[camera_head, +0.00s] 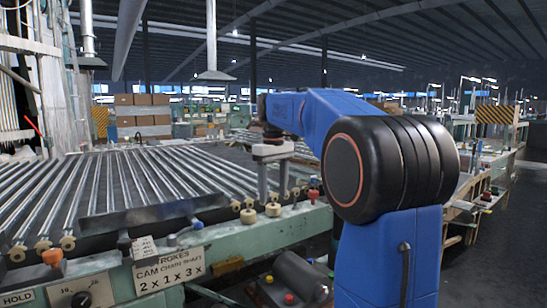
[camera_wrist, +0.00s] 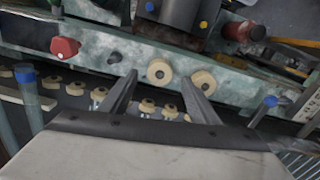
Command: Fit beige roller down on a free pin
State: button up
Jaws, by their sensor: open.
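Two larger beige rollers sit side by side on the green rail: one (camera_wrist: 159,71) in the middle of the wrist view and one (camera_wrist: 204,82) to its right. In the head view they are the right roller (camera_head: 273,209) and the left roller (camera_head: 248,215). A short dark pin (camera_wrist: 114,58) stands bare on the rail, left of the rollers in the wrist view. My gripper (camera_wrist: 159,77) is open and empty, its fingers pointing toward the rail, with the middle roller showing between the tips. In the head view my gripper (camera_head: 273,188) hangs above the rail's edge. I see no contact.
A red knob (camera_wrist: 65,48) stands on the rail beyond the bare pin. Several small beige wheels (camera_wrist: 147,105) line the roller ends along the conveyor (camera_head: 120,175). A blue-capped post (camera_wrist: 26,77) stands at the left of the wrist view. A dark cylinder (camera_head: 301,274) lies below the rail.

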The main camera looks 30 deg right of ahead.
notch_tip(320, 180, up, 14)
dwell(0.4)
jog(key=shift+f, duration=0.1)
dwell(0.4)
